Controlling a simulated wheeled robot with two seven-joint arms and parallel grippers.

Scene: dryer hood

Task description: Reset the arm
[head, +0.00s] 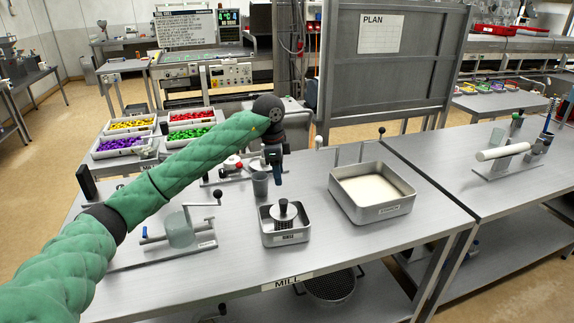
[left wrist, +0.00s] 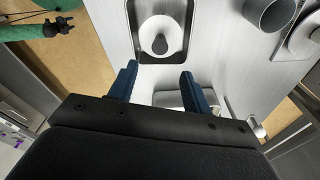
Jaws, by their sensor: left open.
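My left arm reaches in green sleeving across the head view from the lower left. My left gripper (head: 275,172) points down over the steel table, beside a grey cup (head: 260,184) and behind a small tray with a knobbed lid or press (head: 284,240). In the left wrist view the two blue fingers of this gripper (left wrist: 159,82) stand apart with nothing between them. That view also shows the tray (left wrist: 134,32) beyond the fingertips and the cup (left wrist: 268,12) at upper right. Part of my green right arm shows at its upper left, with small dark end parts; the jaw state is unclear.
A larger tray of pale material (head: 402,205) stands right of the small tray. A crank device (head: 181,230) stands left. Bins of coloured pieces (head: 120,145) are behind left. A plan board (head: 385,70) rises at the back. The table front near the MILL label is clear.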

